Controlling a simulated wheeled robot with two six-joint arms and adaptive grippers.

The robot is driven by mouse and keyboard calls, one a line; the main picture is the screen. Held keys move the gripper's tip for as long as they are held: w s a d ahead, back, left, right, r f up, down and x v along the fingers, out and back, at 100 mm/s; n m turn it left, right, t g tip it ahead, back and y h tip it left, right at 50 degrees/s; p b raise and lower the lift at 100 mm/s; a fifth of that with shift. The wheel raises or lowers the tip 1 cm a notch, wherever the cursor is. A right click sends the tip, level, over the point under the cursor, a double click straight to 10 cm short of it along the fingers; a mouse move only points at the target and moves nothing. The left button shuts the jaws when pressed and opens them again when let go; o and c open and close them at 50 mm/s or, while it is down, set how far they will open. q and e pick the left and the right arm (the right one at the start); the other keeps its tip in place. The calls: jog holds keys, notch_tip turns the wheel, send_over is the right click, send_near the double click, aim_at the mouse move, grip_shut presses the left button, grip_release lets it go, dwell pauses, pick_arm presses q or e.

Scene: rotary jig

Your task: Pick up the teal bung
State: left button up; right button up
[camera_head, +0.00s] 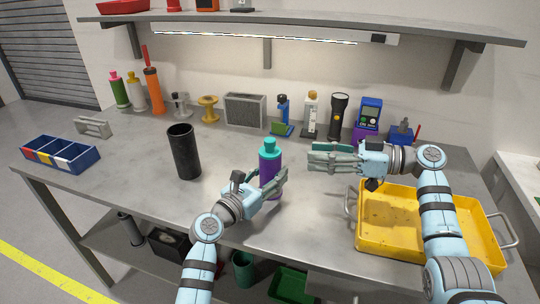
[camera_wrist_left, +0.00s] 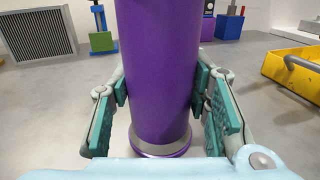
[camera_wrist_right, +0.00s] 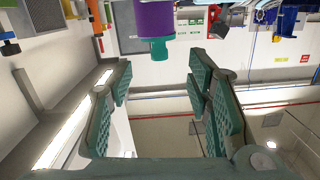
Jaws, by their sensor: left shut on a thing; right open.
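The teal bung (camera_head: 269,148) sits in the top of an upright purple bottle (camera_head: 268,178) near the middle of the bench. My left gripper (camera_head: 276,184) is shut around the bottle's body below the bung. The left wrist view shows the purple body (camera_wrist_left: 158,70) between its pads; the bung is out of that view. My right gripper (camera_head: 312,158) is open and empty, to the right of the bung and apart from it. In the right wrist view the bung (camera_wrist_right: 159,48) shows beyond the open fingers, near the top. Whether the bottle touches the bench is unclear.
A black cylinder (camera_head: 184,152) stands left of the bottle. A yellow tray (camera_head: 400,246) lies at the right, under my right arm. A blue divided bin (camera_head: 60,154) is at the far left. Bottles, tools and a flashlight (camera_head: 338,115) line the back. The bench between cylinder and bin is clear.

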aim_at(269, 139)
pick_arm(q)
jog(key=shift+s, duration=0.1)
jog(key=shift+a, duration=0.2)
pick_arm(e)
jog(key=shift+t+y, duration=0.4)
jog(key=shift+t, duration=0.1)
jog(key=x, duration=0.4)
jog(key=r+x, duration=0.1)
jog(key=x, duration=0.7)
jog(key=shift+a+r, duration=0.2)
jog(key=shift+a, duration=0.15)
jog(key=shift+s, duration=0.1)
grip_shut()
notch_tip(269, 139, up, 10)
jog(key=shift+r, duration=0.1)
pick_arm(q)
jog(key=o, duration=1.4)
jog(key=shift+c, duration=0.2)
